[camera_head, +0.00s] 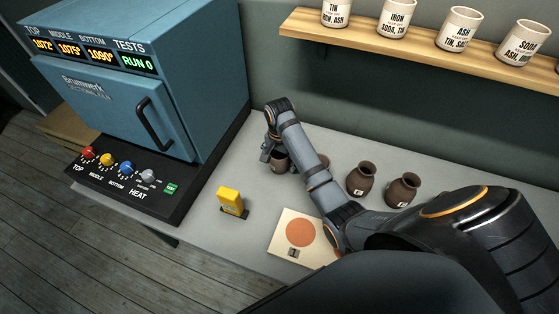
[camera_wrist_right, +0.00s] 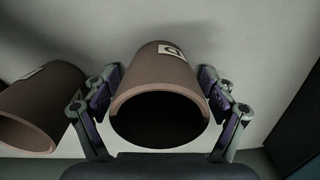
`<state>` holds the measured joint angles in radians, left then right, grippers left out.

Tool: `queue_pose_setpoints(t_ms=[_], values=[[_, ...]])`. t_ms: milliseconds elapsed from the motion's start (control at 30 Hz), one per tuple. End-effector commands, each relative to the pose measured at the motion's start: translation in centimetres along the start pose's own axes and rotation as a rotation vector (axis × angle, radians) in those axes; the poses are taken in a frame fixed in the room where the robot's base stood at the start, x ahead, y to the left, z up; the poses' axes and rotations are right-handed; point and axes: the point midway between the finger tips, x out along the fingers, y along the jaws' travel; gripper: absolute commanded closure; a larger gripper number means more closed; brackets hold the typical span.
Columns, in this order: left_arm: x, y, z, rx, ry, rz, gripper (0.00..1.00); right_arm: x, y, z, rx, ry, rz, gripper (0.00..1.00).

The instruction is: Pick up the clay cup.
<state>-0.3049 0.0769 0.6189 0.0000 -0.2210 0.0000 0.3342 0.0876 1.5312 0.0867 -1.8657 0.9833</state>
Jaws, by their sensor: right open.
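A brown clay cup (camera_wrist_right: 152,72) with a small white label lies between the two fingers of my right gripper (camera_wrist_right: 160,98) in the right wrist view, its dark mouth facing the camera. The fingers stand on both sides of the cup and are open. In the head view the right gripper (camera_head: 272,152) reaches down over the cup (camera_head: 280,164), which is partly hidden by the gripper. A second brown cup (camera_wrist_right: 42,98) stands to the left in the wrist view; in the head view it is mostly hidden behind my arm. My left gripper is not in view.
Two brown jars (camera_head: 360,182) and (camera_head: 403,190) stand right of my arm. A blue kiln (camera_head: 150,70) with a control panel (camera_head: 125,178) is at the left. A yellow device (camera_head: 231,200) and a pale board (camera_head: 287,240) with an orange disc lie in front. White labelled pots (camera_head: 396,20) stand on a wooden shelf (camera_head: 420,48) above.

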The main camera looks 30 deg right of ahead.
Motion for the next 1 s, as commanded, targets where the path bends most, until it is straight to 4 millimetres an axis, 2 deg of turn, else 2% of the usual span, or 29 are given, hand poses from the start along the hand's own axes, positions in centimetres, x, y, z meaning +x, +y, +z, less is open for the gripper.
queue_pose_setpoints(t_ms=[133,167,600,667,1000], values=[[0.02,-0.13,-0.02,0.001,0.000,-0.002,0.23,0.00,-0.01,0.01,0.000,0.000,0.000,0.15],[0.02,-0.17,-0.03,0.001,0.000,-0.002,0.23,0.00,-0.01,0.00,0.000,0.000,0.000,0.18],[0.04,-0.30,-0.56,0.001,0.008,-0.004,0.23,-0.03,-0.01,-0.01,0.000,0.000,0.000,0.77],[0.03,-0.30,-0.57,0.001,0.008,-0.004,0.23,-0.07,-0.03,-0.02,0.000,0.001,-0.001,0.84],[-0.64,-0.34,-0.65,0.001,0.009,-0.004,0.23,-0.71,-0.06,-0.09,-0.001,0.001,-0.001,0.84]])
